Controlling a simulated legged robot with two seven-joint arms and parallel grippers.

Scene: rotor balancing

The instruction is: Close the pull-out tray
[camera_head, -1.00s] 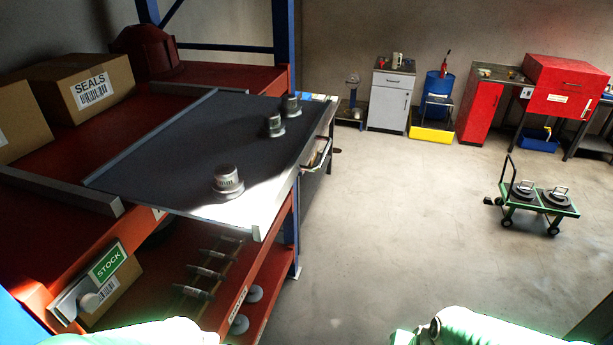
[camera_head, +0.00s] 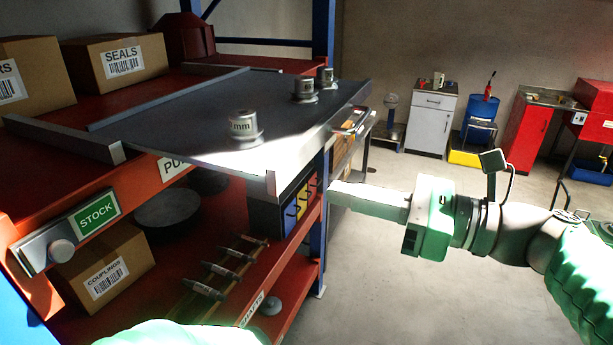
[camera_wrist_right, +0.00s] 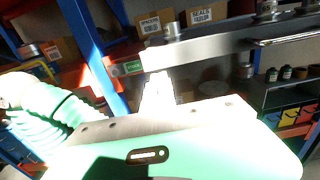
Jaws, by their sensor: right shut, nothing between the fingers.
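The pull-out tray (camera_head: 190,112) sticks out of the red shelf rack, with a dark top and a pale metal front edge. Its bar handle (camera_head: 350,122) is on the front face near the far corner. Three metal weights stand on it: one near the close corner (camera_head: 243,128), two near the far end (camera_head: 305,90). My right gripper (camera_head: 336,193) is shut and empty, below and in front of the handle, apart from it in the picture. In the right wrist view its pale fingers (camera_wrist_right: 158,86) point toward the tray front (camera_wrist_right: 200,52). My left gripper is out of view.
Boxes (camera_head: 120,62) sit on the shelf behind the tray. A STOCK sign (camera_head: 97,213) marks the rack's near end. Below lie shafts (camera_head: 215,270) and a bin with tools (camera_head: 290,205). A blue rack post (camera_head: 321,235) stands beside my right fingers.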

